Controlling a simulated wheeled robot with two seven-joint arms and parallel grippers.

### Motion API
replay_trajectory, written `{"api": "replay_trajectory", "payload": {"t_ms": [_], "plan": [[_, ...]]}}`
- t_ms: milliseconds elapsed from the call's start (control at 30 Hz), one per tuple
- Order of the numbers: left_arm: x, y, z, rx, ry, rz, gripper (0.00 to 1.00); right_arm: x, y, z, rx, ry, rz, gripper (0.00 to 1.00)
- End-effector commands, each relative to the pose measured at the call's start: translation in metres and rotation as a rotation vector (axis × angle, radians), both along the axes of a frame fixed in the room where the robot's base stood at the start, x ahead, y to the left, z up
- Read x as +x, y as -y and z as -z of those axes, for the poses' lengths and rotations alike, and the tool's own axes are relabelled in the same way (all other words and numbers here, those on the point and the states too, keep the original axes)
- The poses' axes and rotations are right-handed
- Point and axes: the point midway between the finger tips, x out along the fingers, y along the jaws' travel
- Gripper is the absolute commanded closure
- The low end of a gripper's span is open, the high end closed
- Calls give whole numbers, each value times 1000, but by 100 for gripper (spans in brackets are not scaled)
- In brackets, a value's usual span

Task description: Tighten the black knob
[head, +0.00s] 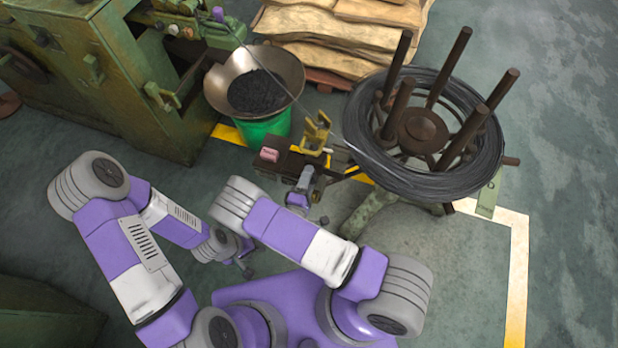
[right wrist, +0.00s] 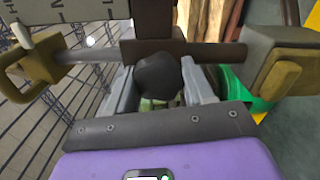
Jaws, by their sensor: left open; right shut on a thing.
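The black knob (right wrist: 158,78) is a dark, faceted round piece in the right wrist view, below a brown block on a metal bar. My right gripper (right wrist: 158,98) has its two grey fingers on either side of the knob and is shut on it. In the head view my right gripper (head: 308,176) is at the small brown fixture (head: 277,172) in front of the wire reel, and I cannot make out the knob there. My left gripper (head: 246,270) hangs low over the floor, apart from the fixture. It is open.
A reel of black wire (head: 372,150) with upright brown posts stands right of the fixture. A green bin (head: 262,129) under a metal bowl (head: 222,88) stands behind it. The green machine (head: 130,118) fills the upper left. Floor at right is clear.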

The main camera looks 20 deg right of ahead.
Motion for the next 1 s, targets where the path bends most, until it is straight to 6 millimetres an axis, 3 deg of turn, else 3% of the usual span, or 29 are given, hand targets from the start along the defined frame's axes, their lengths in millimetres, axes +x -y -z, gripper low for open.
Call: {"api": "replay_trajectory", "payload": {"t_ms": [400, 900, 933, 1000], "plan": [[0, 0, 1, 0, 0, 0, 57, 0, -4, 3, 147, 85, -7, 79], [0, 0, 1, 0, 0, 0, 57, 1, -5, 1, 162, 98, -10, 79], [0, 0, 1, 0, 0, 0, 57, 1, -5, 1, 162, 98, -11, 46], [0, 0, 1, 0, 0, 0, 57, 1, -5, 1, 161, 100, -10, 35]]}}
